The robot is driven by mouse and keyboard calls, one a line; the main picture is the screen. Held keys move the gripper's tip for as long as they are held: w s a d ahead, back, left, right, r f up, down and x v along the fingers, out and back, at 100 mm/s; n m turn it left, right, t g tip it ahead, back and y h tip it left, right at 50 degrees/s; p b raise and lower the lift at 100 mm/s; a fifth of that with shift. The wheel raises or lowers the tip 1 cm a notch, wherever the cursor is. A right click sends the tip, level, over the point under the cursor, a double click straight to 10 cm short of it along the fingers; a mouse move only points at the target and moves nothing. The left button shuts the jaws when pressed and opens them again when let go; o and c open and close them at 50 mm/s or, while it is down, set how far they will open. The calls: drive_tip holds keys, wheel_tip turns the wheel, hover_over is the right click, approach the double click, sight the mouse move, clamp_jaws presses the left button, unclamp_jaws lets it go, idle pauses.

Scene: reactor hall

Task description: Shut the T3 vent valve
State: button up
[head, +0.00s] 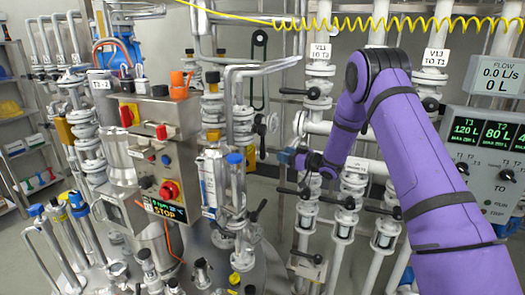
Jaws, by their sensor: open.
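No label that I can read marks the T3 vent valve, so I cannot tell which valve it is. My gripper (288,157) is at the end of my purple arm, small and dark, beside the white pipes at centre. Its jaws are open; their fingertips are hard to make out. A black-levered valve (313,93) sits under a label (320,51) reading "V11 TO T2" or similar, above my gripper. Another valve (430,104) sits under a label (435,58) reading "V13 TO T1". More black-levered valves (306,193) are on the pipes below my gripper. My arm hides part of the pipework.
A control box (150,150) with red knobs stands at left, among flanged pipes and a large vessel. A grey panel (490,150) at right reads 120 L and 80 L, under a flow display (500,75). A yellow coiled hose (350,22) crosses the top. Shelves (25,130) stand far left.

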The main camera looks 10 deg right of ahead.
sight(262, 149)
drive_tip(key=x, duration=1)
drive_tip(key=shift+w+a+f, duration=0.2)
drive_tip(key=shift+a, duration=0.15)
clamp_jaws()
